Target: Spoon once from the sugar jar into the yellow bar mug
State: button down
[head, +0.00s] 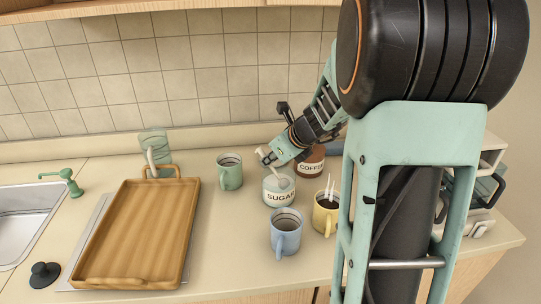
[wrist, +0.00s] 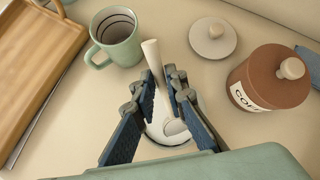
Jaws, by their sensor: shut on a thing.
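The sugar jar (head: 279,196), labelled SUGAR, stands lidless on the counter. In the wrist view, its pale round opening (wrist: 168,138) lies below my fingers. My gripper (wrist: 160,80) is shut on a pale spoon (wrist: 152,55). The handle sticks up between the fingers, and a pale rounded part, seemingly the bowl, shows at the jar opening. Whether it holds sugar is unclear. In the head view, my gripper (head: 272,158) is just above the jar. The yellow mug (head: 323,220) is right of and nearer than the jar, holding dark liquid with pale wisps above it.
A blue mug (head: 286,236) stands in front of the jar, a green mug (head: 229,174) to its left. The brown coffee jar (head: 311,165) is behind right. A loose pale lid (wrist: 213,40) lies near it. A wooden tray (head: 135,235) fills the left counter beside the sink.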

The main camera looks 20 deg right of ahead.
aim_at(261, 151)
jog(key=shift+w+a+r+g+p, duration=0.15)
jog(key=shift+r+p, duration=0.35)
jog(key=shift+p, duration=0.75)
jog(key=shift+w+a+r+g+p, duration=0.15)
jog(key=shift+r+p, duration=0.35)
jog(key=shift+p, duration=0.7)
jog(key=shift+s+d+p, duration=0.1)
jog(key=shift+p, duration=0.25)
jog(key=p, duration=0.3)
jog(key=g+h+p, duration=0.1)
jog(key=p, duration=0.2)
jog(key=shift+w+a+r, duration=0.2)
jog(key=shift+w, duration=0.15)
